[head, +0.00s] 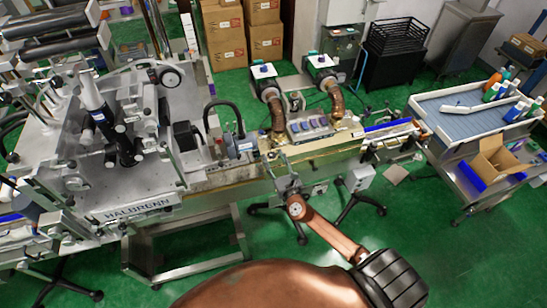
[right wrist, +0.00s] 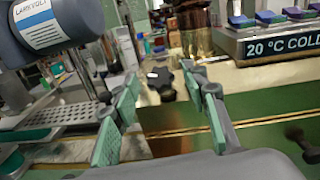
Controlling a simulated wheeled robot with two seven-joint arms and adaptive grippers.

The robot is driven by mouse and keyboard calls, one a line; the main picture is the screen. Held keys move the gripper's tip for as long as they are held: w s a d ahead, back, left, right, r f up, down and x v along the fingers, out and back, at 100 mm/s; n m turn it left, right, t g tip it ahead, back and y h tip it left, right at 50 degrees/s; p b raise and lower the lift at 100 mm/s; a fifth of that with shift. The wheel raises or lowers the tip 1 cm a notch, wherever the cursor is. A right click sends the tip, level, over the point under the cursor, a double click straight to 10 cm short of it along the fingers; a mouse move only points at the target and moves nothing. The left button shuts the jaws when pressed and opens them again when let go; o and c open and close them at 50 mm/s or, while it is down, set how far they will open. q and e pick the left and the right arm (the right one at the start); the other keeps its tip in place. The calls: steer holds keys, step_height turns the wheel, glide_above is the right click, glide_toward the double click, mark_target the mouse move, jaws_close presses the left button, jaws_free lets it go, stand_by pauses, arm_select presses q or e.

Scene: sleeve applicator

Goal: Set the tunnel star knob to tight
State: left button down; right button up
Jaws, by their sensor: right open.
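A black star knob (right wrist: 160,80) shows in the right wrist view, ahead of and between the two fingers of my right gripper (right wrist: 165,105). The gripper is open, with green pads on its fingers, and nothing is between the pads. The knob appears beyond the fingertips; I cannot read its setting. In the head view my right gripper (head: 287,184) is at the front edge of the conveyor (head: 335,147), below the tunnel area. The knob is too small to make out there. My left gripper does not show.
A display reading 20 °C COLD (right wrist: 285,46) is at right. In the head view, two blowers (head: 264,74) with copper hoses stand behind the conveyor, and a large labelling machine (head: 130,208) is left.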

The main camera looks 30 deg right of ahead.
steer(key=shift+w, duration=0.15)
steer(key=shift+c, duration=0.3)
jaws_close()
